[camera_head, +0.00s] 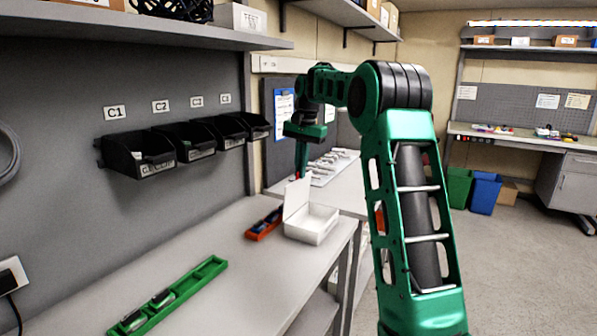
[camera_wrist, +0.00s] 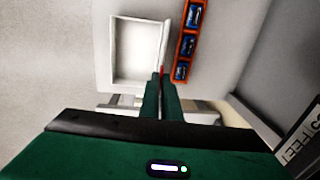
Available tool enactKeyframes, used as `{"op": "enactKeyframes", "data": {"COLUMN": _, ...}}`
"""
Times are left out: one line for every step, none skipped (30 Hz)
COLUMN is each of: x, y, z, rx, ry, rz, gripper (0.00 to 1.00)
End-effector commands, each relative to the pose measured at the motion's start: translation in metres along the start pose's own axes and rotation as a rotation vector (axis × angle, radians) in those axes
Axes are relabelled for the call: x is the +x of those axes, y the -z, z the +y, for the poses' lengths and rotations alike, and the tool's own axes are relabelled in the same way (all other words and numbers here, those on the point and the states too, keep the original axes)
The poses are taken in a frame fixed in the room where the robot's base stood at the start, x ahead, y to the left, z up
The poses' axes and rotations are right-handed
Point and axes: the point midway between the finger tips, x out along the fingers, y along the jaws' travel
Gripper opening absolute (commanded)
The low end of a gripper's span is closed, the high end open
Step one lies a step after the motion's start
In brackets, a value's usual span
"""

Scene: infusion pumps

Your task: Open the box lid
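The white box (camera_head: 312,226) stands on the grey bench near its right edge. Its lid (camera_head: 296,198) is raised, standing up steeply on the left side, and the empty inside shows. In the wrist view the open box (camera_wrist: 135,52) lies left of the fingers, with the lid (camera_wrist: 163,44) seen nearly edge-on. My gripper (camera_head: 298,177) points down at the lid's upper edge. In the wrist view my gripper (camera_wrist: 161,74) has its fingers close together, with no object clearly between them. Whether the tips touch the lid I cannot tell.
A red-orange tray (camera_head: 264,224) with dark blue items lies just left of the box; it also shows in the wrist view (camera_wrist: 186,42). A green tray (camera_head: 170,297) lies at the front left. Black bins (camera_head: 140,153) hang on the wall. The bench between is clear.

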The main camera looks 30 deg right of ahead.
Motion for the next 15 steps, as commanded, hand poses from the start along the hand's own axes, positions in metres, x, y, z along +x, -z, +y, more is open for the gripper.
{"op": "enactKeyframes", "data": {"x": -0.0002, "y": 0.0, "z": -0.0001, "rx": 0.0, "ry": 0.0, "rz": 0.0, "gripper": 0.0}}
{"op": "enactKeyframes", "data": {"x": -0.0002, "y": 0.0, "z": 0.0, "rx": 0.0, "ry": 0.0, "rz": 0.0, "gripper": 0.0}}
{"op": "enactKeyframes", "data": {"x": -0.0002, "y": 0.0, "z": -0.0001, "rx": 0.0, "ry": 0.0, "rz": 0.0, "gripper": 0.0}}
{"op": "enactKeyframes", "data": {"x": -0.0002, "y": 0.0, "z": -0.0001, "rx": 0.0, "ry": 0.0, "rz": 0.0, "gripper": 0.0}}
{"op": "enactKeyframes", "data": {"x": -0.0002, "y": -0.0001, "z": -0.0001, "rx": 0.0, "ry": 0.0, "rz": 0.0, "gripper": 0.0}}
{"op": "enactKeyframes", "data": {"x": -0.0002, "y": -0.0001, "z": -0.0001, "rx": 0.0, "ry": 0.0, "rz": 0.0, "gripper": 0.0}}
{"op": "enactKeyframes", "data": {"x": -0.0002, "y": -0.0001, "z": -0.0001, "rx": 0.0, "ry": 0.0, "rz": 0.0, "gripper": 0.0}}
{"op": "enactKeyframes", "data": {"x": -0.0002, "y": -0.0001, "z": -0.0001, "rx": 0.0, "ry": 0.0, "rz": 0.0, "gripper": 0.0}}
{"op": "enactKeyframes", "data": {"x": -0.0002, "y": -0.0001, "z": -0.0001, "rx": 0.0, "ry": 0.0, "rz": 0.0, "gripper": 0.0}}
{"op": "enactKeyframes", "data": {"x": -0.0002, "y": -0.0001, "z": -0.0001, "rx": 0.0, "ry": 0.0, "rz": 0.0, "gripper": 0.0}}
{"op": "enactKeyframes", "data": {"x": -0.0002, "y": -0.0001, "z": -0.0001, "rx": 0.0, "ry": 0.0, "rz": 0.0, "gripper": 0.0}}
{"op": "enactKeyframes", "data": {"x": -0.0002, "y": -0.0001, "z": -0.0002, "rx": 0.0, "ry": 0.0, "rz": 0.0, "gripper": 0.0}}
{"op": "enactKeyframes", "data": {"x": -0.0002, "y": -0.0001, "z": -0.0002, "rx": 0.0, "ry": 0.0, "rz": 0.0, "gripper": 0.0}}
{"op": "enactKeyframes", "data": {"x": -0.0002, "y": -0.0001, "z": -0.0002, "rx": 0.0, "ry": 0.0, "rz": 0.0, "gripper": 0.0}}
{"op": "enactKeyframes", "data": {"x": -0.0002, "y": -0.0002, "z": -0.0002, "rx": 0.0, "ry": 0.0, "rz": 0.0, "gripper": 0.06}}
